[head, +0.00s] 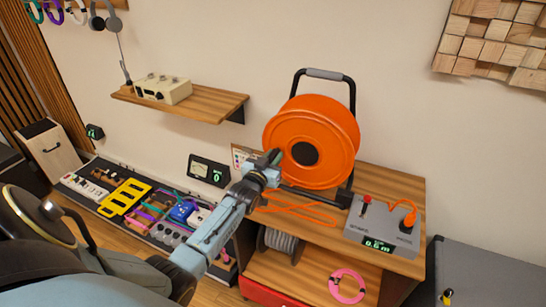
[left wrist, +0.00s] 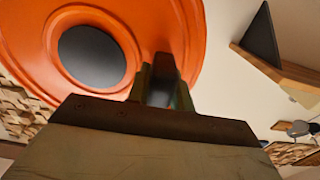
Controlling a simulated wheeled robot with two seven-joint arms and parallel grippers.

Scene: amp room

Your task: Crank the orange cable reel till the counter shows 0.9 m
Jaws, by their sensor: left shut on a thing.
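The orange cable reel (head: 325,125) stands in a black frame on a wooden cabinet; its dark hub faces me. Its orange face also fills the upper left of the left wrist view (left wrist: 140,30). The counter (head: 378,246) on the grey box beside the reel shows what reads as 0.5 m. My left gripper (head: 270,162) is at the reel's lower left edge. It is shut on a dark crank handle (left wrist: 163,78), mostly hidden between the fingers. My right gripper is in neither view.
An orange cable (head: 295,209) lies on the cabinet top (head: 390,182) and runs to the grey box (head: 400,220). A wooden shelf (head: 205,102) with a cream device is on the wall at left. Below it is a board (head: 95,185) of pedals. A pink coil (head: 347,286) lies on the lower shelf.

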